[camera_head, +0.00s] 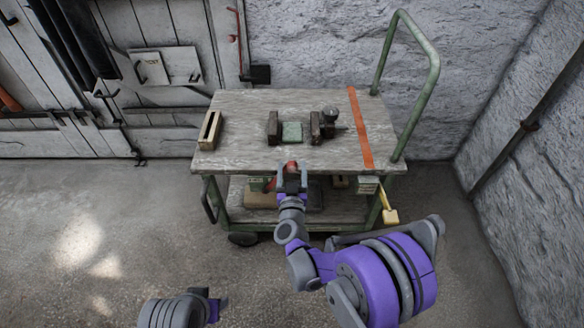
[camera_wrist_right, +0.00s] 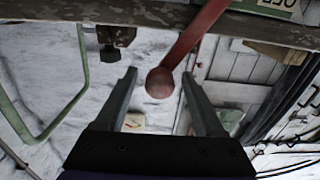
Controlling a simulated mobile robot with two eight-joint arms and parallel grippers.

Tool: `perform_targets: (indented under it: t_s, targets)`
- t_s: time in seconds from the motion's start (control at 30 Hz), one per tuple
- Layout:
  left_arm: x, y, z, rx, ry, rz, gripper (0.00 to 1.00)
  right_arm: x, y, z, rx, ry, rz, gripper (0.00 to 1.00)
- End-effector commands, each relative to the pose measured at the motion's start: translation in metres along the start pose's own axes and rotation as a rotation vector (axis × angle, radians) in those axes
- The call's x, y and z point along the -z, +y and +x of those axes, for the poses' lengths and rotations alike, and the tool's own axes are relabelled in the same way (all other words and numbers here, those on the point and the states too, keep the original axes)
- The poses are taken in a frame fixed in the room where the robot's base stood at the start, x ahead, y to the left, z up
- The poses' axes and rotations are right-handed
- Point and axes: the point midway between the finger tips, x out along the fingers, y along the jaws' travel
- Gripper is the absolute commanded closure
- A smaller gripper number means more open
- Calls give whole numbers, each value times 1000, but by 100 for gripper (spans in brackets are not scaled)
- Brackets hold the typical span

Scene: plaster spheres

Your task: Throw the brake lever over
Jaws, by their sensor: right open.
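A red lever with a round ball knob (camera_wrist_right: 160,82) comes down from the upper right in the right wrist view. The knob also shows in the head view (camera_head: 291,166), at the front edge of the cart (camera_head: 230,160). My right gripper (camera_head: 291,180) is open, its fingers on either side of the knob. In the right wrist view (camera_wrist_right: 159,74) a gap shows between the knob and each finger. The lever's pivot is hidden. Part of my left arm shows low in the head view; its gripper does not.
The wooden cart top carries a wooden holder (camera_head: 209,130), dark blocks around a green block (camera_head: 291,132), and an orange strip (camera_head: 360,128). A yellow-ended piece (camera_head: 389,214) hangs at the right front. A green handle (camera_head: 430,90) rises at right. Floor at left is clear.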

Motion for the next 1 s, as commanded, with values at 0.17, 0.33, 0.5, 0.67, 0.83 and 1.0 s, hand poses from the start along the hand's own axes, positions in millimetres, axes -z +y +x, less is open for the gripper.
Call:
perform_targets:
  t_s: [0.17,0.33,0.5,0.67,0.83,1.0]
  targets:
    - [0,0,1,0,0,0,50,0,0,7,1,-1,1,29]
    - [0,0,1,0,0,0,50,0,0,7,1,0,1,29]
    - [0,0,1,0,0,0,50,0,0,6,1,0,1,54]
    - [0,0,1,0,0,0,50,0,0,6,0,0,1,83]
    - [0,0,1,0,0,0,50,0,0,6,0,0,1,100]
    - [0,0,1,0,0,0,50,0,0,6,0,0,1,100]
